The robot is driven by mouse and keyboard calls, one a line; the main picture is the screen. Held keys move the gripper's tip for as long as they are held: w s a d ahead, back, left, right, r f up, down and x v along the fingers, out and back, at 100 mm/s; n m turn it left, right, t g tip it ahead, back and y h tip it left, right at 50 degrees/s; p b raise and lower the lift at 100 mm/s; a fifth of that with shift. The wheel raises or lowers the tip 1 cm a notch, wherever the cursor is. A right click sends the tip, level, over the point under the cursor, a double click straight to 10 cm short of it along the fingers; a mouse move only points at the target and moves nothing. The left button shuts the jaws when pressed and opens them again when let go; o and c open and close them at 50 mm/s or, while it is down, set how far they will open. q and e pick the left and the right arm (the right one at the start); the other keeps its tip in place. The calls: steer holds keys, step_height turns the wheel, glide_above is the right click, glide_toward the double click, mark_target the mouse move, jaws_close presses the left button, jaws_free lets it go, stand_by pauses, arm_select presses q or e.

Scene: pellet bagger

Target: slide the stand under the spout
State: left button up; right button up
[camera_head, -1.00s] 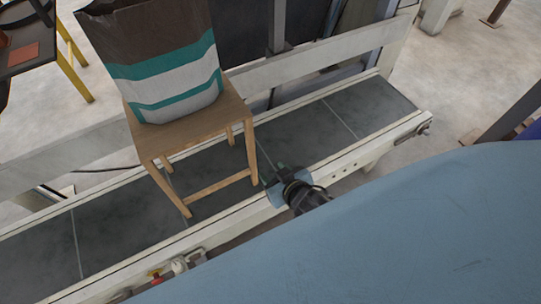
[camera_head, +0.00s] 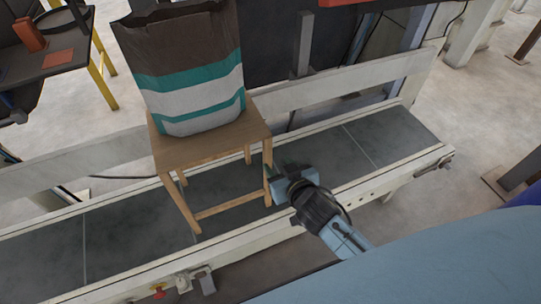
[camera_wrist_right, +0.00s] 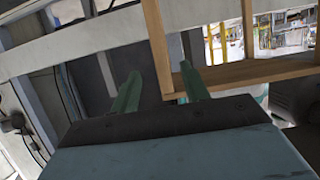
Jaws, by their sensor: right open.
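The stand is a wooden stool (camera_head: 235,137) with a bag (camera_head: 195,95) upright on its seat. It stands on the dark conveyor belt (camera_head: 125,228). My right gripper (camera_head: 274,170) is at the stool's front right leg. In the right wrist view its two green fingers (camera_wrist_right: 160,72) are open, and a wooden leg (camera_wrist_right: 156,35) shows between them in the picture. I cannot tell whether either finger touches the leg. The spout is not recognisable in these views. My left gripper is not in view.
A pale rail (camera_head: 340,84) runs along the belt's far side and a front rail (camera_head: 380,183) along its near side. The belt is clear to the right (camera_head: 395,135) and left of the stool. A dark table (camera_head: 50,62) stands at the far left.

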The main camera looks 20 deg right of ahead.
mark_target(269, 154)
steer(key=b+x, duration=0.1)
steer(key=x, duration=0.7)
steer(key=shift+w+f+b, duration=0.1)
steer(key=shift+b, duration=0.2)
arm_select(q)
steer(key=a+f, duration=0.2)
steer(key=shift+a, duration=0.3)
arm_select(e)
steer(key=shift+w+f, duration=0.1)
steer(key=shift+w, duration=0.2)
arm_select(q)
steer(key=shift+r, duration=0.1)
arm_select(e)
jaws_close()
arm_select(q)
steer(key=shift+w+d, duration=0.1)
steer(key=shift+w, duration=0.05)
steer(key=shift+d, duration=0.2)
